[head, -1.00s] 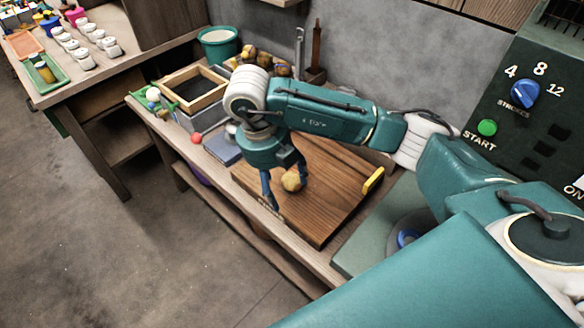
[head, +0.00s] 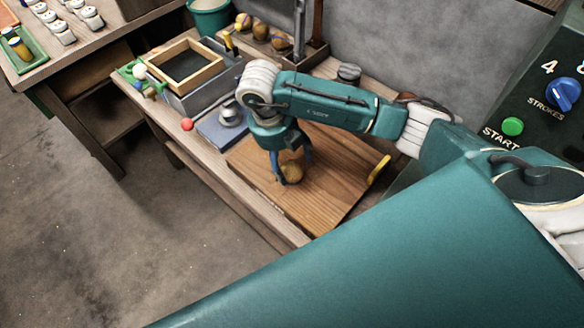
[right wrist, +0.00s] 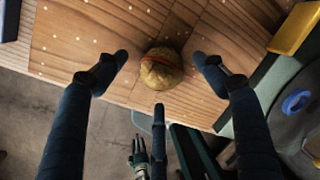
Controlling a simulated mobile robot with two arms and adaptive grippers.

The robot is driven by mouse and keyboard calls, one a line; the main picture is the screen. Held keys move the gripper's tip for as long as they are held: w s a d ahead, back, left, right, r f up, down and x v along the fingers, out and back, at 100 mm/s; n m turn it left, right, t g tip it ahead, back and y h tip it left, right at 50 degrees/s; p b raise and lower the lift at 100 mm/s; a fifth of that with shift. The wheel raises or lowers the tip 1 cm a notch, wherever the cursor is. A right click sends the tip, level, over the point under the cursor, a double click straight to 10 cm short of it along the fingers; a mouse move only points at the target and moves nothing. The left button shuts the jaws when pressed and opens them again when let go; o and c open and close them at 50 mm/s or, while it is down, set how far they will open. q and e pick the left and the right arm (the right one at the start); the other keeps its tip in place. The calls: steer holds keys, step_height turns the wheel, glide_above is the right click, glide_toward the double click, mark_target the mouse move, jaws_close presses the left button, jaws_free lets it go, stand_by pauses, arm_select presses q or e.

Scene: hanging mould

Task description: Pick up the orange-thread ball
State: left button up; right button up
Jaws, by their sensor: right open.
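A brownish-yellow ball (head: 293,174) rests on the wooden board (head: 330,190). In the right wrist view the ball (right wrist: 161,70) carries an orange-red thread across its top. My right gripper (head: 291,168) is open above the board, with its fingers on either side of the ball. In the right wrist view the ball sits between the open fingertips (right wrist: 160,60), with a gap to each side. A small dark gripper-like shape (right wrist: 139,155) low in that view may be my left gripper; its opening cannot be made out. The head view does not show it.
Several similar balls (head: 261,32) sit at the back beside a metal post (head: 299,30). A wooden frame (head: 186,67) on a grey box, a blue plate (head: 222,132) and a red ball (head: 187,125) are to the left. A yellow block (head: 379,169) is at the board's right edge.

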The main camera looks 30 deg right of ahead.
mark_target(290, 164)
steer(key=shift+s+d+f, duration=0.1)
steer(key=shift+d+f, duration=0.05)
steer(key=shift+f, duration=0.45)
steer(key=shift+d+f, duration=0.15)
steer(key=shift+f, duration=0.8)
steer(key=shift+c, duration=0.8)
steer(key=c, duration=1.1)
arm_select(q)
steer(key=shift+w+d+r, duration=0.45)
steer(key=shift+w, duration=0.2)
arm_select(e)
steer(key=shift+r, duration=0.25)
